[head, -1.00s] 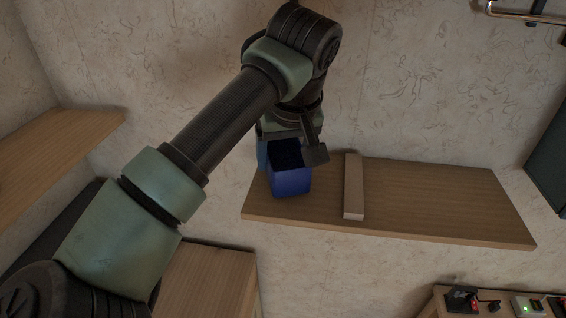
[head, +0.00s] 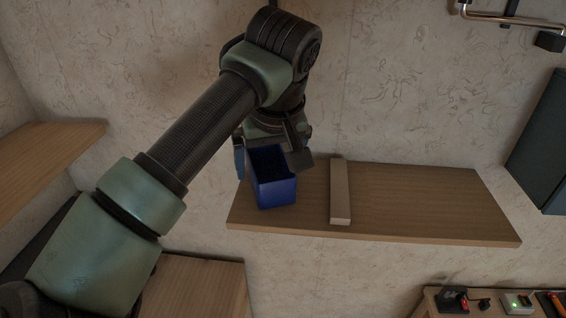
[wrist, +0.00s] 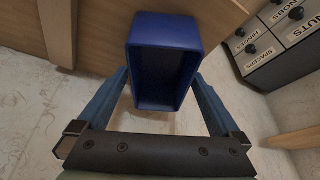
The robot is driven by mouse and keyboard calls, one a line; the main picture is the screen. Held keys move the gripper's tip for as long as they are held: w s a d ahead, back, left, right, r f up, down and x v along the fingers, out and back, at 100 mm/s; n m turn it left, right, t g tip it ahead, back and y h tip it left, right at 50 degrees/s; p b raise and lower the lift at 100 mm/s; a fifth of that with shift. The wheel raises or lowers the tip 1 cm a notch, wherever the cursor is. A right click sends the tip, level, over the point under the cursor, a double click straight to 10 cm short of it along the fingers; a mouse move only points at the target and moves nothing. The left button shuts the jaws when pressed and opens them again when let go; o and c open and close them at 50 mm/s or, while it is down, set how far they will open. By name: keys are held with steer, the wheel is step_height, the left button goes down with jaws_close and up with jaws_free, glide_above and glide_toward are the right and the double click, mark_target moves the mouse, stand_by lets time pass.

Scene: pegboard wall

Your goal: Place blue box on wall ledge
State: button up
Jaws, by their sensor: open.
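The blue box (head: 277,194), open at the top, rests upright on the left end of the wooden wall ledge (head: 420,203). It also shows in the wrist view (wrist: 165,32), with the ledge wood behind it. My gripper (head: 268,166) is open around the box, one finger on each side. In the wrist view the open gripper (wrist: 160,80) has its blue fingers reaching along both sides of the box. A narrow gap shows at the left finger in the head view; contact at the right finger is unclear.
A wooden divider strip (head: 340,192) lies across the ledge, right of the box. The ledge is bare beyond it. Another wooden shelf (head: 45,160) is at left. Labelled drawers (wrist: 270,45) show in the wrist view. A metal rail (head: 505,20) is at upper right.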

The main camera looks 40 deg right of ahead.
steer(key=b+v, duration=0.1)
steer(key=v, duration=0.2)
steer(key=shift+a+r, duration=0.1)
steer(key=shift+r, duration=0.1)
steer(key=s+a+b, duration=0.4)
steer(key=s+a, duration=0.1)
steer(key=s, duration=0.6)
steer(key=shift+a+r, duration=0.25)
steer(key=shift+a, duration=0.05)
